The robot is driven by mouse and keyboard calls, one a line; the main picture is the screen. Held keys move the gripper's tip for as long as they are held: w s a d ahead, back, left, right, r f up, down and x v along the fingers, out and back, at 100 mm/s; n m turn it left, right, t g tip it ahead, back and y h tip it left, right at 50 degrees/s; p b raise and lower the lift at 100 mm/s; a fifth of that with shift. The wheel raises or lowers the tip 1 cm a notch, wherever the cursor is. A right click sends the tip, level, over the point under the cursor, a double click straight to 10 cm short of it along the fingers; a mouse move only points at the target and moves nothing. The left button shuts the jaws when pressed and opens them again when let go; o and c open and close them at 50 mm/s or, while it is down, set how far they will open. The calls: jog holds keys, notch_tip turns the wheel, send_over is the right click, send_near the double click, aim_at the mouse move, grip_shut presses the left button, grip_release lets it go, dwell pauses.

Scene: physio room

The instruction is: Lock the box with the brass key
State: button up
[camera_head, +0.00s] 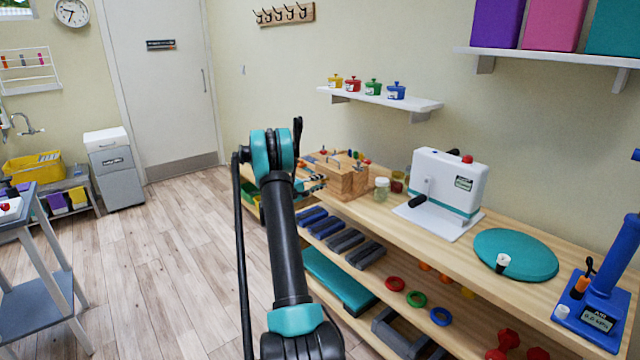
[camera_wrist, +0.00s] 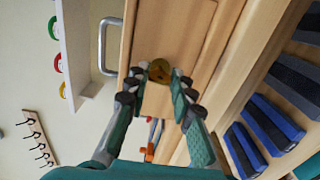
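The wooden box (camera_head: 345,180) stands on the wooden bench top, in front of my arm in the head view. Its pale front face (camera_wrist: 174,30) fills the upper middle of the wrist view. My gripper (camera_wrist: 160,71) is close to that face, its two fingertips drawn in on either side of a small round brass piece. This looks like the bow of the brass key (camera_wrist: 158,70), held between the tips against the box front. The key's shaft and the keyhole are hidden. In the head view my arm hides part of the gripper.
A metal handle (camera_wrist: 105,45) is beside the brass piece in the wrist view. Glass jars (camera_head: 381,188) and a white press-like machine (camera_head: 447,188) stand right of the box. Blue and grey weights (camera_head: 325,225) lie on the shelf below. The floor (camera_head: 165,265) at left is clear.

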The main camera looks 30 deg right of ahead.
jog(key=o, duration=0.4)
jog(key=shift+c, duration=0.2)
jog(key=a, duration=1.2)
jog(key=shift+s, duration=0.45)
jog(key=s+a+f+t+y, duration=0.1)
jog(key=s+a+y, duration=0.8)
jog(key=s+a, duration=1)
jog(key=s+a+f+m+t+y, duration=0.1)
jog(key=s+a+y, duration=0.8)
jog(key=s+a, duration=1)
notch_tip(320, 180, down, 2)
jog(key=shift+s+t, duration=0.5)
jog(key=shift+s, duration=0.15)
